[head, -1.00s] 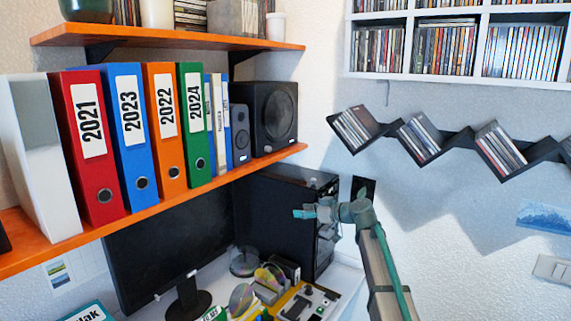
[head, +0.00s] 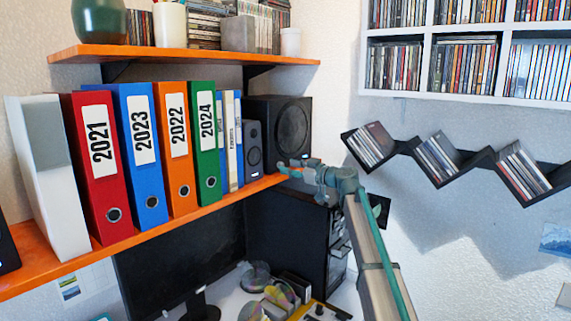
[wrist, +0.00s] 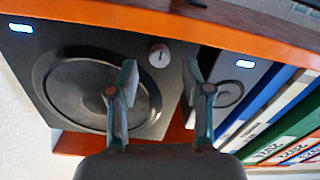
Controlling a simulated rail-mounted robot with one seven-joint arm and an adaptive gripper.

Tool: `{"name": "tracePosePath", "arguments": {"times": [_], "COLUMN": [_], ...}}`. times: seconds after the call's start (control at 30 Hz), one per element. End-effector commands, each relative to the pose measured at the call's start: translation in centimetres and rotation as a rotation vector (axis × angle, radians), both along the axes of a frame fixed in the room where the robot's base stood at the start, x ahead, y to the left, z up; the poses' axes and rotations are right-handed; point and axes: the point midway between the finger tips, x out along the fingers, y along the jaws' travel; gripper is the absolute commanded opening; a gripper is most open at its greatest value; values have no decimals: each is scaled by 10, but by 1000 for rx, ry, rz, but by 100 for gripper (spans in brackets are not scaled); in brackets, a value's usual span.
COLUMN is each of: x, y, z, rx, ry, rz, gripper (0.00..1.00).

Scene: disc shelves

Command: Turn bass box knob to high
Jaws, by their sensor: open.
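The bass box (head: 281,122) is the large black speaker at the right end of the lower orange shelf. Its round cone also fills the left of the wrist view (wrist: 98,90), which looks upside down. A small silver knob (wrist: 160,55) with a dark pointer mark sits on its front, beside the cone. My gripper (wrist: 160,70) is open and empty, with one finger on each side of the knob's position in that picture. I cannot tell how far the fingertips are from the knob. In the head view my gripper (head: 287,170) is at the box's lower front, by the shelf edge; the knob cannot be made out there.
A smaller grey speaker (wrist: 230,88) stands next to the box, close to one finger. Binders, including the green binder (head: 205,140), line the shelf (head: 150,233). A black computer tower (head: 290,240) stands below.

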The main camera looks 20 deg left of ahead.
Motion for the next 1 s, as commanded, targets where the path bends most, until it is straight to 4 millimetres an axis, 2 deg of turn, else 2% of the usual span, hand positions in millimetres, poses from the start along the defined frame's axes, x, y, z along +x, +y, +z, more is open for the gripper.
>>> {"name": "tracePosePath", "arguments": {"times": [0.03, 0.2, 0.57, 0.87, 1.0], "x": [3, 7, 7, 7, 7], "y": [8, 21, 25, 25, 25], "z": [2, 1, -1, -1, -1], "rx": [-1, -1, 0, -1, -1], "ry": [1, 1, 1, 1, 1], "rz": [1, 0, 0, 0, 0], "gripper": [49, 49, 49, 1, 0]}}
